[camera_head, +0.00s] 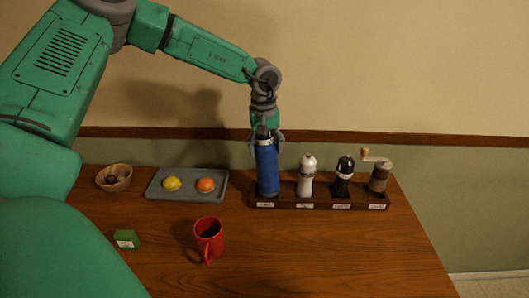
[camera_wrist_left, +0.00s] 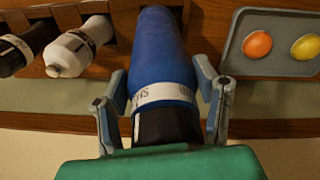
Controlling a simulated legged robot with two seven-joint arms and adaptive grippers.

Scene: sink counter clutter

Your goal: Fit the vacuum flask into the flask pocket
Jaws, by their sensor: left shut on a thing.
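The blue vacuum flask (camera_head: 267,168) with a dark top stands upright at the left end of the dark rack (camera_head: 321,204), over the leftmost pocket. Its lower end appears to be inside that pocket; the front wall hides the base, so I cannot tell if it is fully seated. My left gripper (camera_head: 265,137) is shut on the flask near its top, coming from above. In the left wrist view the flask (camera_wrist_left: 158,50) lies between the two fingers of the gripper (camera_wrist_left: 165,100), which flank its white band. My right gripper is not in view.
The rack also holds a white mill (camera_head: 306,177), a black mill (camera_head: 343,178) and a hand grinder (camera_head: 379,178). A grey tray (camera_head: 190,194) with yellow and orange fruit, a wooden bowl (camera_head: 114,183), a red mug (camera_head: 209,238) and a green box (camera_head: 126,239) stand left. The front right counter is clear.

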